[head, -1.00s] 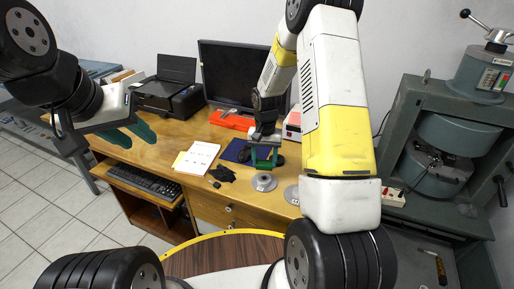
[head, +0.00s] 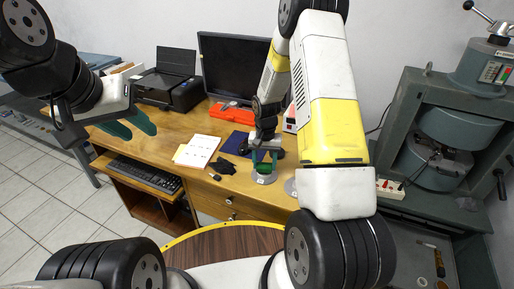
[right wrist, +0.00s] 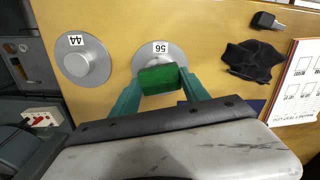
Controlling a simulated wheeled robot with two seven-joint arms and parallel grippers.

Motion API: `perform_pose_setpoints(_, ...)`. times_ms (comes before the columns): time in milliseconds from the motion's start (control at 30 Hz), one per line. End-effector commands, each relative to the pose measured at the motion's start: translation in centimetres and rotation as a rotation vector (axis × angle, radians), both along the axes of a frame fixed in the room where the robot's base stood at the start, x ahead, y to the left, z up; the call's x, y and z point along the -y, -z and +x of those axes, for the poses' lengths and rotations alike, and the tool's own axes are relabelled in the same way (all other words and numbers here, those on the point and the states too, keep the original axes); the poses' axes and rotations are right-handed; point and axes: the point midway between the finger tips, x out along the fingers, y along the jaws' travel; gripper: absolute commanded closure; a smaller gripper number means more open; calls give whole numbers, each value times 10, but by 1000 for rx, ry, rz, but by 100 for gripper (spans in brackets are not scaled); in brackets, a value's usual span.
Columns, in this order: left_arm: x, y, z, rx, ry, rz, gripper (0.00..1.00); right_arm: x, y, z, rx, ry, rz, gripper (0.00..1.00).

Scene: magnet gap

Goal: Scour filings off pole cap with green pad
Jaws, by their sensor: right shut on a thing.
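A round grey pole cap with a label reading like 56 (right wrist: 172,52) lies flat on the wooden desk; it also shows in the head view (head: 264,179). My right gripper (head: 264,160) is shut on a green pad (right wrist: 159,79), with one teal finger on each side. The pad overlaps the near part of the cap in the right wrist view; whether it touches is not clear. No filings can be made out. A second grey cap, labelled 44 (right wrist: 83,62), lies beside it. My left gripper (head: 142,131) is open and empty at the desk's left end.
A black crumpled cloth (right wrist: 252,60), a small black block (right wrist: 268,20) and a printed sheet (head: 199,151) lie near the caps. A keyboard (head: 144,171), printer (head: 172,88), monitor (head: 235,75) and red-orange item (head: 232,116) stand around. A large grey machine (head: 450,130) is at right.

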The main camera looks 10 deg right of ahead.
Motion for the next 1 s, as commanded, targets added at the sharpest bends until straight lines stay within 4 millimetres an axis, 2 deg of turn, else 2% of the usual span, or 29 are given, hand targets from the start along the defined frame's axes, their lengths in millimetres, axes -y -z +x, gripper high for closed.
perform_pose_setpoints(1000, 0, 0, 0, 0, 0, 0, 64, 0, 8, 0, -1, 0, 0, 79)
